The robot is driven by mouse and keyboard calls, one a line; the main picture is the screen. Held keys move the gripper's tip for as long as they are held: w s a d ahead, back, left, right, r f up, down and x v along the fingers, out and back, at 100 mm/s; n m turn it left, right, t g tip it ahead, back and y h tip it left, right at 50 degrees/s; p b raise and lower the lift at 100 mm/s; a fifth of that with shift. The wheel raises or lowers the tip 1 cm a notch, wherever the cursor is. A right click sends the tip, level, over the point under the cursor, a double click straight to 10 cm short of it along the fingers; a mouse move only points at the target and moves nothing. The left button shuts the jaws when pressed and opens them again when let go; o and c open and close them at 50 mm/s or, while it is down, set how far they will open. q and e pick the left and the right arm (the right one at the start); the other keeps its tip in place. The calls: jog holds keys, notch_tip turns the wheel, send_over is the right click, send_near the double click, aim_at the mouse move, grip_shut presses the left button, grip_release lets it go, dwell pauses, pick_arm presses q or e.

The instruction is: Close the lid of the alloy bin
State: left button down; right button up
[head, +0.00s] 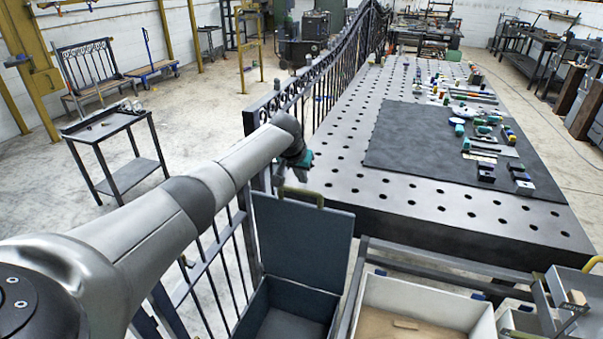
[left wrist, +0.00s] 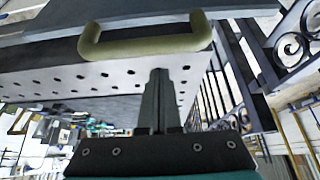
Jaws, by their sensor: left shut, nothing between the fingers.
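The bin, which I take for the alloy bin (head: 247,318), is a dark blue-grey box at the bottom centre of the head view. Its lid (head: 303,238) stands open and roughly upright, with an olive handle (head: 301,194) on its top edge. The handle also shows large in the left wrist view (left wrist: 146,44), ahead of the fingers. My left gripper (left wrist: 159,73) is shut and empty, its tips just short of the handle in that picture; contact cannot be told. In the head view its teal part shows just above the lid, fingers not clear. My right gripper is not in view.
A perforated steel table (head: 400,205) with a dark mat (head: 400,150) and several small parts lies behind and right of the bin. A pale open bin (head: 375,293) stands to its right. An iron railing (head: 232,262) runs close on the left. A small cart (head: 105,125) stands farther left.

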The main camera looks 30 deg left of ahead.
pick_arm(q)
jog(key=s, duration=0.1)
jog(key=s+p, duration=0.1)
jog(key=s, duration=0.1)
jog(key=shift+s+d+r, duration=0.2)
jog(key=shift+d+r, duration=0.15)
dwell(0.4)
